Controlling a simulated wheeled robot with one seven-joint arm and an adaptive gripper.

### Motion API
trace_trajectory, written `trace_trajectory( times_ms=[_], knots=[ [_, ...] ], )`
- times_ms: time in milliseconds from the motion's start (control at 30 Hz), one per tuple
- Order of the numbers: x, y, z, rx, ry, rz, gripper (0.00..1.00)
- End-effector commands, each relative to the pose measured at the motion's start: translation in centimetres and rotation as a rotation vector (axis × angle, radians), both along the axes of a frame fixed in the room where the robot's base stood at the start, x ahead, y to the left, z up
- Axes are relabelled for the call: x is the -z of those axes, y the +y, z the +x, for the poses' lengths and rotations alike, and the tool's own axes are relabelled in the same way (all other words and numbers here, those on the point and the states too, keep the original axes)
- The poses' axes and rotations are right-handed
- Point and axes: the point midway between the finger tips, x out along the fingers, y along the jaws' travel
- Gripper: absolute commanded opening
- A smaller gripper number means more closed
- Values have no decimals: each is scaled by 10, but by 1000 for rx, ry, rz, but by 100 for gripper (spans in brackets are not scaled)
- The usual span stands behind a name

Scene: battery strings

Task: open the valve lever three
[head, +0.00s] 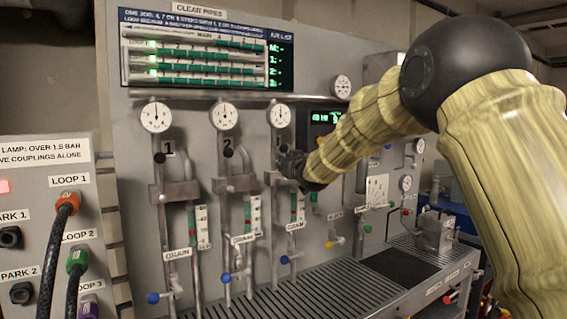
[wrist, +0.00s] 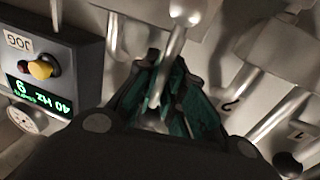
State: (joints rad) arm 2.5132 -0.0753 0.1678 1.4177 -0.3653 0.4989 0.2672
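The third column of the pipe panel has a gauge (head: 279,115) on top. My gripper (head: 291,164) is in front of this column, just below the gauge, and covers most of valve lever three. In the wrist view my gripper (wrist: 168,78) has its teal-lined fingers on either side of a pale metal rod (wrist: 176,46), which appears to be the lever. The black knob of that lever is not clearly seen. Whether the fingers press on the rod cannot be told. Valve lever one (head: 159,157) and valve lever two (head: 228,151) show black knobs.
Drain valves with blue handles (head: 226,277) hang low on the pipes. A slatted tray (head: 330,292) runs below. A hose box (head: 48,225) stands at left. In the wrist view a control box (wrist: 48,70) with a yellow knob and green display is close on the left.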

Motion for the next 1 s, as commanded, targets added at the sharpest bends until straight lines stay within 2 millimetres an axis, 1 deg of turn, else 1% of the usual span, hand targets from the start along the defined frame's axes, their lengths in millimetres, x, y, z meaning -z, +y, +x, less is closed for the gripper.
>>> trace_trajectory(
  times_ms=[33, 67, 100, 400, 567, 667, 1000],
  knots=[
    [3, 1, 0, -1, 3, 0, 23],
    [2, 1, 0, -1, 2, 0, 29],
    [2, 1, 0, -1, 1, 1, 31],
    [-1, 1, 0, -1, -1, 3, 31],
    [-2, -3, -9, 0, -1, 5, 31],
    [-2, -8, -22, 0, 0, 4, 31],
    [-1, -29, -78, 0, 0, 4, 31]
  ],
)
